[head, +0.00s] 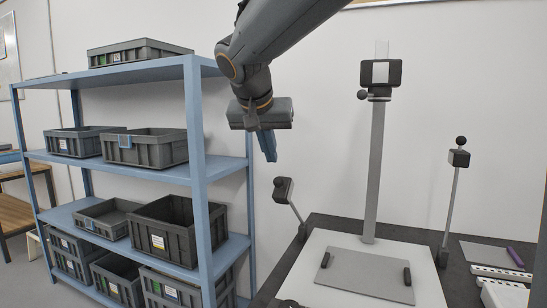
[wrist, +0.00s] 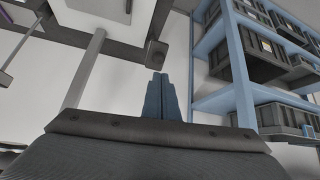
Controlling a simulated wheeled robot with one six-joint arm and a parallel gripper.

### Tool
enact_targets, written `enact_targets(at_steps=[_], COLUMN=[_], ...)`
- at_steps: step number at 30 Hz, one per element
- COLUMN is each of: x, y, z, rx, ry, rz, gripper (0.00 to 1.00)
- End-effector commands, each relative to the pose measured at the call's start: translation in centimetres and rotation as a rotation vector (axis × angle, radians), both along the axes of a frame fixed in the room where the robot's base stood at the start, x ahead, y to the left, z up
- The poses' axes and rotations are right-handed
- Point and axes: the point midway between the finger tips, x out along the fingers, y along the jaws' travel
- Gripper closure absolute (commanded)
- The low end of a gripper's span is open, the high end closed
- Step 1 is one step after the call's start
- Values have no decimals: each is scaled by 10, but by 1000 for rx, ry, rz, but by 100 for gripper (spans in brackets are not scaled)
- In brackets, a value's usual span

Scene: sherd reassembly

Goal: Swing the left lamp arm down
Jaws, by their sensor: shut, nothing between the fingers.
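The left lamp arm (head: 296,212) is a thin grey rod at the left edge of the dark stand. It leans up and left, with a small dark lamp head (head: 283,190) at its top. In the wrist view, a dark lamp head (wrist: 156,54), seemingly the same one, shows just beyond the fingertips. My gripper (head: 270,158) has blue fingers pointing down, shut and empty. The fingertips are above and slightly left of the lamp head in the head view, with a gap in the picture. The fingers also show in the wrist view (wrist: 160,80).
A blue shelf (head: 200,150) with several grey bins stands left of my gripper. A central column (head: 375,165) carries a camera (head: 381,73). The right lamp arm (head: 451,205) stands nearly upright. A grey plate (head: 365,275) lies on the white board (head: 300,285).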

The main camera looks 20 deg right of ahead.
Motion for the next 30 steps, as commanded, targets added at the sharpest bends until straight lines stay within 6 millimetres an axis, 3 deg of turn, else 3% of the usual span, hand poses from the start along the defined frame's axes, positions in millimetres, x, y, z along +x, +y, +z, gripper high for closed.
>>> enact_targets(at_steps=[6, 22, 26, 30], x=[-13, -15, -31, -76], y=[11, 12, 12, 11], z=[4, -1, -37, -109], rx=[0, 0, 4, 35], ry=[0, 15, 113, 307], rz=[5, 13, 71, 200], gripper=[100, 100, 100, 100])
